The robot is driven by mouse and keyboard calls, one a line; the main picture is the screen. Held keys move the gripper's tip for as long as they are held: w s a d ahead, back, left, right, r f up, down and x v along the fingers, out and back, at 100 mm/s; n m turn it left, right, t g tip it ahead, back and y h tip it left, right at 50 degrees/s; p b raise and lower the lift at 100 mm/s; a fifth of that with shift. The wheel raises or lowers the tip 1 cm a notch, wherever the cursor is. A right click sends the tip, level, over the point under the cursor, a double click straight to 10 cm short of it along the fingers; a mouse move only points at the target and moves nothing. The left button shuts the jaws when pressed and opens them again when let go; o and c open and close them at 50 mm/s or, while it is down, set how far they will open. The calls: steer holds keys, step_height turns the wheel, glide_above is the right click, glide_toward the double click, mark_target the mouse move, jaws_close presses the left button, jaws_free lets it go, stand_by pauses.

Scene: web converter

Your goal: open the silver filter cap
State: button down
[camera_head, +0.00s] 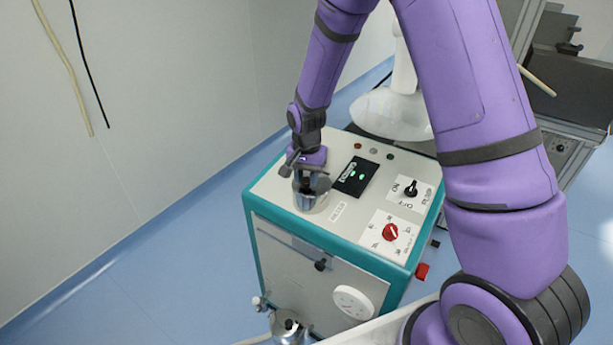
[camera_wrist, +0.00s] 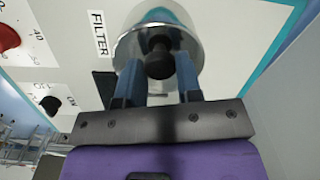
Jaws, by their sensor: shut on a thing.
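The silver filter cap (camera_head: 309,197) is a shiny metal cylinder on the top panel of a white and teal machine. In the wrist view its round shiny body (camera_wrist: 150,20) shows beside the "FILTER" label, with a black knob (camera_wrist: 160,62) at its centre. My gripper (camera_head: 306,178) points down onto the cap from above. In the wrist view its two blue-grey fingers (camera_wrist: 159,75) stand on either side of the knob and are shut on it. Whether the cap is lifted off its seat cannot be told.
The machine top (camera_head: 270,190) also carries a dark display (camera_head: 355,176), a black switch (camera_head: 411,188) and a red knob (camera_head: 390,232). A white handwheel (camera_head: 353,302) is on its front. A wall stands to the left, with free blue floor (camera_head: 150,275) between.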

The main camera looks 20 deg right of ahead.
mark_target(308, 177)
steer(key=shift+d, duration=0.1)
steer(key=shift+w+d+r+g+y, duration=0.4)
steer(key=shift+r+g+y, duration=0.1)
steer(key=shift+r+y, duration=0.2)
steer(key=shift+w+d+r+g+y, duration=0.25)
steer(key=shift+d+r+g+y, duration=0.25)
steer(key=shift+y, duration=0.3)
steer(key=shift+w+d+r+g+y, duration=0.55)
steer(key=shift+d+r+g+y, duration=0.1)
steer(key=shift+r+g+y, duration=0.3)
steer(key=shift+w+d+r+g+y, duration=0.25)
steer(key=shift+w+d+g+y, duration=0.25)
steer(key=shift+y, duration=0.25)
steer(key=w+d+g+y, duration=0.3)
steer(key=d+g+y, duration=0.1)
steer(key=d+y, duration=0.1)
steer(key=shift+w+r+y, duration=0.25)
steer(key=shift+y, duration=0.15)
steer(key=shift+d, duration=0.15)
steer(key=c, duration=0.8)
jaws_free()
